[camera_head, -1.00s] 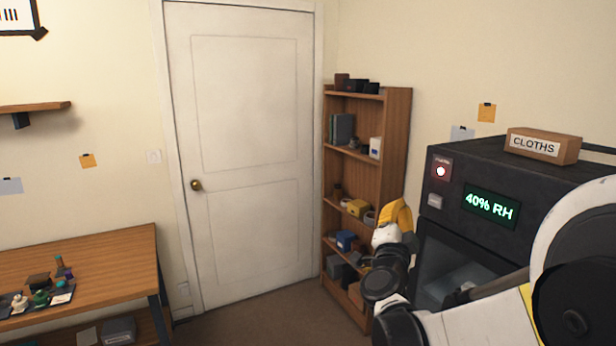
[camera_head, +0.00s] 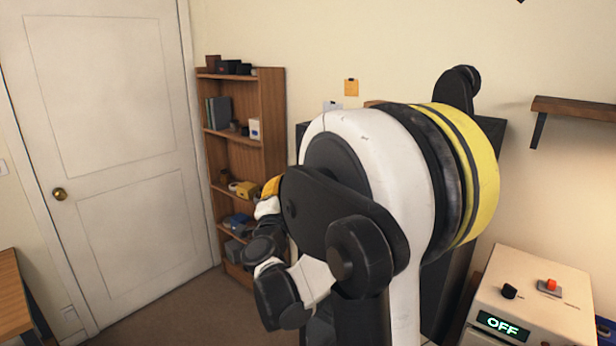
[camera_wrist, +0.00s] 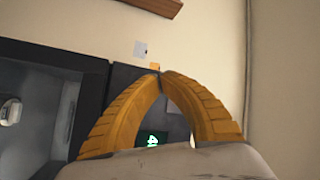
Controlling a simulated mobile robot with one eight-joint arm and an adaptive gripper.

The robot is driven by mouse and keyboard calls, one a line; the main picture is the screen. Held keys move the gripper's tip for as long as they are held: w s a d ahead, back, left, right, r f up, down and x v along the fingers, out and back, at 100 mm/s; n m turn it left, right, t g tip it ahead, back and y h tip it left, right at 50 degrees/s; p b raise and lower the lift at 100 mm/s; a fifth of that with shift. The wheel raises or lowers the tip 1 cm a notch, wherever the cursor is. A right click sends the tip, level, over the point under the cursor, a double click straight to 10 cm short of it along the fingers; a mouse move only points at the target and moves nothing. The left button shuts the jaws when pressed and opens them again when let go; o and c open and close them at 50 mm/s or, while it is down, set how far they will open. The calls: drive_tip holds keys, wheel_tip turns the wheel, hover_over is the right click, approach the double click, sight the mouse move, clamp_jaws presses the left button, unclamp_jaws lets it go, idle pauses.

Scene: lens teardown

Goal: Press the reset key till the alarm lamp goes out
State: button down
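The dark cabinet (camera_head: 455,285) with the green readout is mostly hidden behind my arm in the head view. Its alarm lamp and pale key do not show there. In the wrist view, part of the dark cabinet front (camera_wrist: 90,68) shows, with a bit of the green readout (camera_wrist: 152,139) between my fingers. I cannot make out the lamp or key there either. My gripper (camera_wrist: 160,73) has yellow fingers whose tips meet, with nothing visible between them. In the head view, my gripper (camera_head: 271,187) is partly covered by my arm, in front of the bookshelf.
A bookshelf (camera_head: 270,105) with small items stands by the white door (camera_head: 110,160). A pale machine (camera_head: 545,318) with a red button and an OFF display stands at lower right. A wooden wall shelf (camera_head: 575,108) hangs above it. A wooden table (camera_head: 12,300) is at left.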

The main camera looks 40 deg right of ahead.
drive_tip(key=shift+w+d, duration=0.2)
drive_tip(key=shift+d, duration=2.45)
drive_tip(key=shift+d, duration=0.4)
drive_tip(key=shift+d+b, duration=0.3)
drive_tip(key=shift+d, duration=0.15)
drive_tip(key=shift+a, duration=0.9)
drive_tip(key=shift+s+a, duration=0.2)
drive_tip(key=shift+a, duration=2.3)
